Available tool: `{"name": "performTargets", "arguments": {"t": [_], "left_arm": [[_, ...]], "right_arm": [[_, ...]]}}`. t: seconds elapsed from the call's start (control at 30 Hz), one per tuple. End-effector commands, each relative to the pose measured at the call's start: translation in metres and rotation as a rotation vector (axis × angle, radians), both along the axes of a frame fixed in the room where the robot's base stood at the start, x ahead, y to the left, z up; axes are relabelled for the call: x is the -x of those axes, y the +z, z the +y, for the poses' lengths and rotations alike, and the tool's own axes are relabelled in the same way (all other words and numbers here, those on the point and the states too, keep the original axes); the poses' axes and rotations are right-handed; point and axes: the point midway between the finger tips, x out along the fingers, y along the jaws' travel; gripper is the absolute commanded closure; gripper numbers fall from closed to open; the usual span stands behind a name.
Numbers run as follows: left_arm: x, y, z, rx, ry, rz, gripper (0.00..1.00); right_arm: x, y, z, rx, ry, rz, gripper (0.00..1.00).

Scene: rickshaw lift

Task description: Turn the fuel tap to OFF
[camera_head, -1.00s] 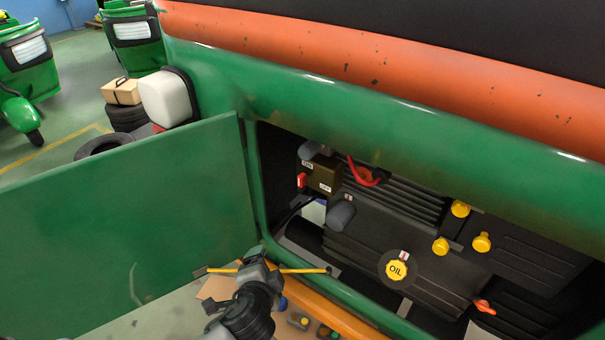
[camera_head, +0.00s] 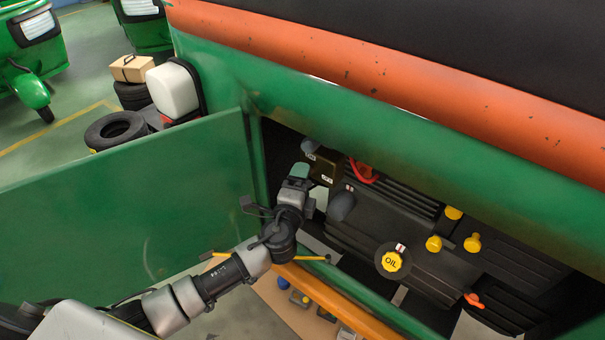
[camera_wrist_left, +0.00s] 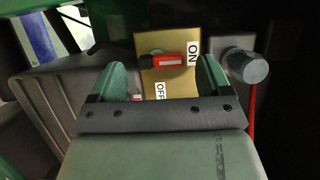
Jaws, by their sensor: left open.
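The fuel tap's red lever (camera_wrist_left: 168,61) sits on a tan plate (camera_wrist_left: 150,45) in the left wrist view. The lever lies sideways, its free end pointing right to the ON label (camera_wrist_left: 193,52). The OFF label (camera_wrist_left: 160,91) is below it. My left gripper (camera_wrist_left: 162,66) is open, with one green finger on each side of the lever. I cannot tell whether either finger touches it. In the head view the gripper (camera_head: 300,170) is at the left of the engine bay, in front of the brown tap box (camera_head: 325,168), and hides the lever. My right gripper is not in view.
The open green door panel (camera_head: 120,215) stands left of my arm. The bay holds a red cable (camera_head: 364,172), a grey cylinder (camera_head: 341,206), yellow caps (camera_head: 434,243) and a yellow OIL cap (camera_head: 392,261). An orange beam (camera_head: 330,300) runs below the opening.

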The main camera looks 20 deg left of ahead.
Motion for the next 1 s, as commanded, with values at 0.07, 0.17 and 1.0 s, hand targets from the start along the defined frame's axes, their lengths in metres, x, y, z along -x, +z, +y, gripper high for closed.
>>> {"name": "performTargets", "arguments": {"t": [0.07,0.17,1.0], "left_arm": [[-0.008,0.001,0.0,0.0,0.001,0.0,0.21],[-0.014,0.0,0.001,0.0,0.001,0.001,0.21],[-0.015,-0.003,0.001,-0.01,0.001,-0.003,0.71]], "right_arm": [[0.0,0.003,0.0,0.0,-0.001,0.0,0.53],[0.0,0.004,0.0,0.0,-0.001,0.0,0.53],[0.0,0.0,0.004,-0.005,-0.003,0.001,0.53]]}}
